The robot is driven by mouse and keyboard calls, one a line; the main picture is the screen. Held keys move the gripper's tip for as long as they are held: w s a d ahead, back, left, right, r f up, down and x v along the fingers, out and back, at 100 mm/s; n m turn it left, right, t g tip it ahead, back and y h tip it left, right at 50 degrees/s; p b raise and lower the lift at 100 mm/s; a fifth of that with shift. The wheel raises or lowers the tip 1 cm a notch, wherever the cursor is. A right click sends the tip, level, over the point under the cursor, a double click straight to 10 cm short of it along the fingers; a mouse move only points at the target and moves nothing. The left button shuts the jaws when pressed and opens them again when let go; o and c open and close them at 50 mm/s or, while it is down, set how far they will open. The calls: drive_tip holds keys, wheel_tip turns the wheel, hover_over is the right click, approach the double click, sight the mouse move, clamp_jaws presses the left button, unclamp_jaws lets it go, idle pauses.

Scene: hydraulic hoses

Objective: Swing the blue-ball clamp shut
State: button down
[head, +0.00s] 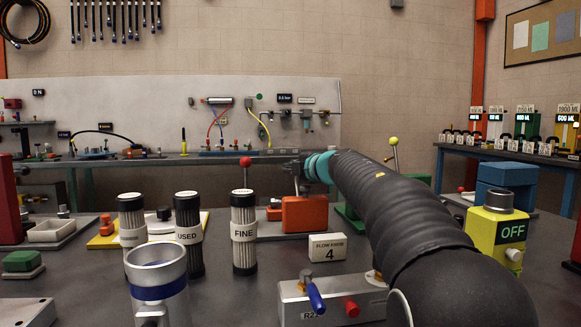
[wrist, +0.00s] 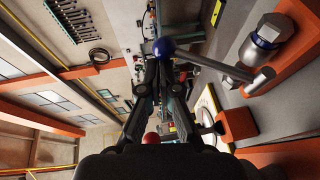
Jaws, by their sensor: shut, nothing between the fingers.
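The blue ball (wrist: 163,47) of the clamp shows in the wrist view, on the end of a grey lever (wrist: 215,66) that runs right to a metal pivot rod (wrist: 261,81). My gripper (wrist: 158,62) is shut and empty, its fingertips right by the ball; I cannot tell whether they touch it. In the head view my gripper (head: 296,165) is above an orange clamp block (head: 306,214), and the blue ball is not seen there.
A red ball (head: 245,162) on a rod stands left of my gripper, and a yellow ball (head: 393,141) on a rod stands right. Upright filters, among them the FINE filter (head: 243,235), stand in front. A FLOW knob label block (head: 327,247) sits nearer.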

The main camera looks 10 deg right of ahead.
drive_tip(key=shift+r, duration=0.1)
drive_tip(key=shift+s+a+r+p, duration=0.1)
drive_tip(key=shift+s+a+p, duration=0.1)
drive_tip(key=shift+a+p, duration=0.1)
drive_tip(key=s+r, duration=0.3)
drive_tip(key=s, duration=0.7)
drive_tip(key=shift+s+d+p, duration=0.35)
drive_tip(key=shift+d, duration=0.05)
drive_tip(key=shift+r, duration=0.1)
